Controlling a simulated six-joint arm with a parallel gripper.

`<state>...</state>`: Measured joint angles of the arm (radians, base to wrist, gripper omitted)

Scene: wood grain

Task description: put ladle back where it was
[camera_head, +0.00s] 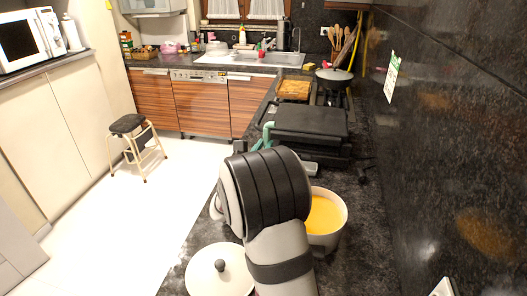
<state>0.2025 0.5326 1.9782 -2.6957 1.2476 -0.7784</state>
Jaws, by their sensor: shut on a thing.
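My arm rises from the bottom centre, and its dark, ribbed joint fills the middle of the head view. My gripper's jaws are hidden behind this joint. I cannot make out a ladle for certain. A curved teal piece (267,131) shows just beyond the arm, beside the black grill, and I cannot tell what it belongs to. A light pot (327,241) with orange-yellow soup (322,215) stands on the counter right of my arm, partly covered by it. A white lid with a dark knob (220,281) lies left of my arm.
The black grill (310,121) stands beyond the pot on the dark counter (362,235). A wooden board (293,88), a covered pan (333,77) and a utensil holder (340,55) are farther back. The dark wall closes the right side.

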